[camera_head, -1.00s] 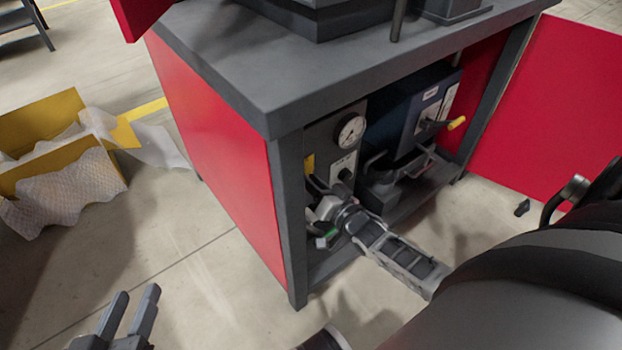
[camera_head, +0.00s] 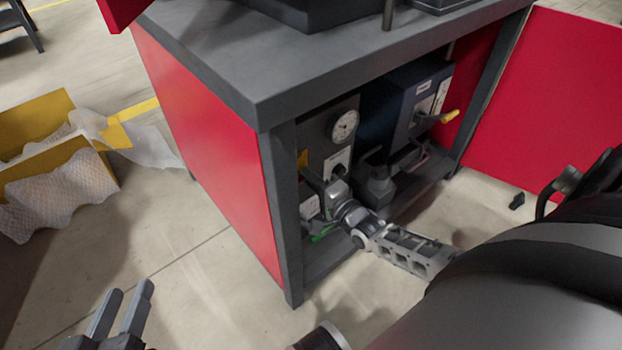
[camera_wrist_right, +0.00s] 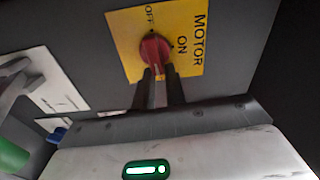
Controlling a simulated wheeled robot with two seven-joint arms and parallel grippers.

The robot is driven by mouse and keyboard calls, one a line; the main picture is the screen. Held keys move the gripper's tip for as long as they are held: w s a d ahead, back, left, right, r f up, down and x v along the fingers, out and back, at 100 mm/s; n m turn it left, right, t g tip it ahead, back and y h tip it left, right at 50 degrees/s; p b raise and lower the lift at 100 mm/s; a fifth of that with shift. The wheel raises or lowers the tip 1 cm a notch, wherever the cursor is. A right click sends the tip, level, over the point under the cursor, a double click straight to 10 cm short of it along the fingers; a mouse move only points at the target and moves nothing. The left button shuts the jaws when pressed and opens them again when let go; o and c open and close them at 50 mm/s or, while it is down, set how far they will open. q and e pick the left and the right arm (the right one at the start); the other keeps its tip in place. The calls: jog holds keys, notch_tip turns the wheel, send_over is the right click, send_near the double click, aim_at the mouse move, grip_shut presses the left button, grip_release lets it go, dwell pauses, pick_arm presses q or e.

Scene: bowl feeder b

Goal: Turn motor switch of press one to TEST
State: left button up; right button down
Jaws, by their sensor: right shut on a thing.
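In the right wrist view the red motor switch (camera_wrist_right: 153,48) sits on a yellow plate (camera_wrist_right: 190,62) lettered MOTOR, OFF and ON. No TEST mark can be read; part of the plate is behind the switch and fingers. My right gripper (camera_wrist_right: 158,74) is shut on the red switch, its two dark fingers at either side of it. My left gripper (camera_head: 120,308) is open and empty at the lower left, over the floor, away from the cabinet.
The open cabinet has a red side wall (camera_head: 205,150) and grey post (camera_head: 285,215). Inside are a gauge (camera_head: 345,125) and a blue unit with a yellow handle (camera_head: 447,117). A yellow box (camera_head: 40,150) with wrap stands on the left floor. A red door (camera_head: 560,100) is right.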

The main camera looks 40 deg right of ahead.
pick_arm(q)
jog(key=shift+r, duration=0.25)
pick_arm(e)
jog(key=shift+a+f+m, duration=0.15)
jog(key=shift+a+m, duration=0.35)
jog(key=shift+a, duration=0.15)
pick_arm(q)
jog(key=shift+d, duration=0.1)
pick_arm(e)
jog(key=c, duration=1.4)
grip_release()
jog(key=shift+c, duration=0.2)
pick_arm(q)
jog(key=shift+f, duration=0.15)
pick_arm(e)
jog(key=shift+d, duration=0.15)
jog(key=shift+s+d, duration=0.1)
